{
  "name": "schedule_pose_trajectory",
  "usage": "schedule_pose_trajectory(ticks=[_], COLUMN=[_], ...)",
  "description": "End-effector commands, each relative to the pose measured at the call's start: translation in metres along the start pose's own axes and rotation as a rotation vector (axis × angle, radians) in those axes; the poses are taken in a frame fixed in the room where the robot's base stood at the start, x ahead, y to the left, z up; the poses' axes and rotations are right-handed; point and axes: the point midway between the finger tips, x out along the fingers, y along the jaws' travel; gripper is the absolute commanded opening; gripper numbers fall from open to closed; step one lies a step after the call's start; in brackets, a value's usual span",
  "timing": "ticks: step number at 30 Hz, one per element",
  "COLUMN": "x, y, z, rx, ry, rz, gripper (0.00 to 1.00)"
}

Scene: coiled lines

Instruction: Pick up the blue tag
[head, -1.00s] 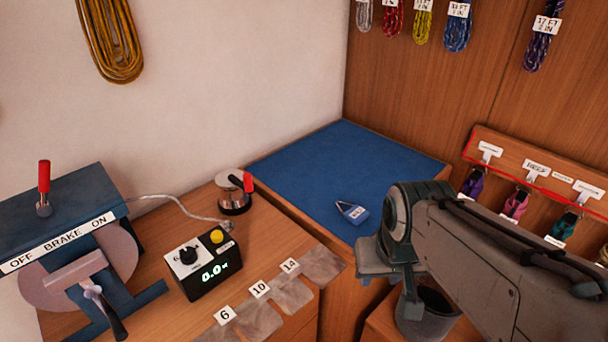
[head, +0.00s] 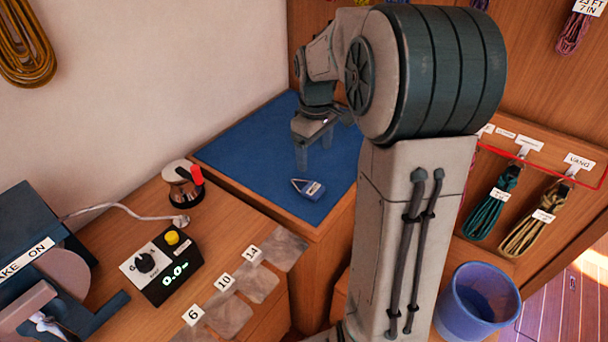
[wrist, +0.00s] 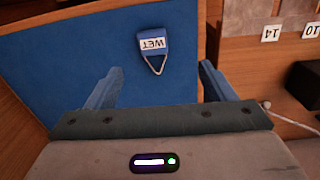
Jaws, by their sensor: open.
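The blue tag (head: 309,190) lies flat on the blue mat (head: 240,150), near its front edge. It has a pointed wire loop at one end and a white label. In the wrist view the tag (wrist: 152,46) shows its label reading "WET", with the loop pointing toward my gripper. My gripper (head: 314,160) is open and empty above the mat, just behind the tag in the head view. In the wrist view the tag lies beyond and between the two fingers of my gripper (wrist: 160,90), apart from both.
A blue bin (head: 476,302) stands at the lower right. Labelled coils hang on the right wall.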

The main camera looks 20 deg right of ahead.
Motion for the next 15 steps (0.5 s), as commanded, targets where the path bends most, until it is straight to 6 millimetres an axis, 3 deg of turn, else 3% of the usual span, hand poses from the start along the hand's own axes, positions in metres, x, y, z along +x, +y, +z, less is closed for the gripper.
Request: schedule_pose_trajectory(ticks=[3,8,15], x=[0.005,0.019,0.066], y=[0.016,0.021,0.019], z=[-0.005,-0.006,-0.006], rx=[-0.036,-0.054,-0.053], ry=[-0.004,-0.007,-0.009], rz=[-0.018,-0.027,-0.028], gripper=[0.76,0.76,0.76])
